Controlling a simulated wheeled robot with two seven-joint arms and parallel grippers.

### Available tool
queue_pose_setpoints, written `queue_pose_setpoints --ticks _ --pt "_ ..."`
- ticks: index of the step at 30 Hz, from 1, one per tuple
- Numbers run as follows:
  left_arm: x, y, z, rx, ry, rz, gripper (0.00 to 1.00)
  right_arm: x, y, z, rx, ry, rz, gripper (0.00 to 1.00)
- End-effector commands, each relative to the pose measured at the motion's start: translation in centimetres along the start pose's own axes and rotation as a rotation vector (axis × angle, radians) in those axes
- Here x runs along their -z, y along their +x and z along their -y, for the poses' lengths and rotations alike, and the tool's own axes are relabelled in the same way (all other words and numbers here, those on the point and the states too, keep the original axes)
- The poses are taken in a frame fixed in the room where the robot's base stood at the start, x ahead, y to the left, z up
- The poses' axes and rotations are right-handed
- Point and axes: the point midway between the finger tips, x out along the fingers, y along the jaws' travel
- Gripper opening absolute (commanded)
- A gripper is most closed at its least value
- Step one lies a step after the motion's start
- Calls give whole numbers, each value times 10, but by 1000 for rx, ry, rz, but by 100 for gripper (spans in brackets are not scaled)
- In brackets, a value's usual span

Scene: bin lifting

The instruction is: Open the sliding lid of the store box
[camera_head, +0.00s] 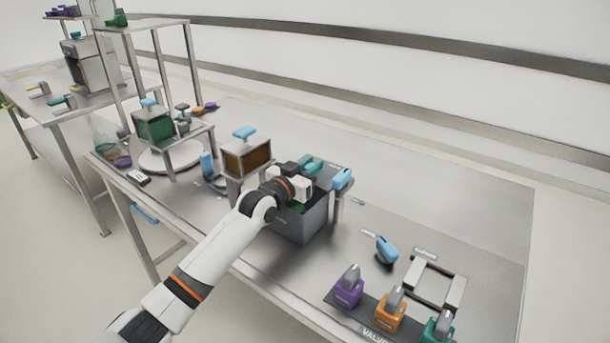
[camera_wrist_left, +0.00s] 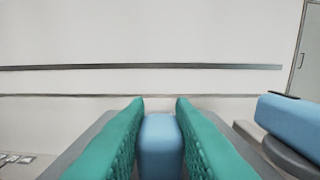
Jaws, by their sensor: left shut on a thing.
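A dark grey box (camera_head: 300,225), which looks like the store box, stands on the steel table in the head view. Something green (camera_head: 296,207) shows at its top, under my gripper; my wrist hides much of the top, so I cannot tell how the lid lies. My left gripper (camera_head: 309,165) is over the box's far side. In the left wrist view its teal fingers (camera_wrist_left: 159,140) are shut on a blue handle (camera_wrist_left: 160,148). This handle is hidden in the head view. My right gripper is in neither view.
A blue block (camera_head: 342,179) stands just right of the box and also shows in the wrist view (camera_wrist_left: 290,125). A brown tank (camera_head: 246,160) is close on the left. Purple (camera_head: 346,290), orange (camera_head: 389,312) and green valve pieces stand front right. The back right tabletop is clear.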

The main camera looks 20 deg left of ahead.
Motion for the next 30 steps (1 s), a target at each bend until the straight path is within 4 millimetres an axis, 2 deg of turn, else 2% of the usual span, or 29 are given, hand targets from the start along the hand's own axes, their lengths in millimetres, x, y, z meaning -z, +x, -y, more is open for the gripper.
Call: queue_pose_setpoints --ticks 4,8,9,12,13,23,26,30 --pt "2 1 0 -1 1 -5 0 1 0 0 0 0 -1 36" --pt "2 1 0 -1 0 -5 0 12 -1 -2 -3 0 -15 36" --pt "2 1 0 -1 1 -5 25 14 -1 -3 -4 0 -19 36" --pt "2 1 0 -1 1 -5 41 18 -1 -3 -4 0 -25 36" --pt "2 1 0 -1 1 -5 44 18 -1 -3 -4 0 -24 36" --pt "2 -2 0 0 1 -4 44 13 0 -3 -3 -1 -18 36" --pt "3 -10 0 0 0 -4 44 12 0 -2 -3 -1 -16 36" --pt "4 -33 0 0 1 -5 44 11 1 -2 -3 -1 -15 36"
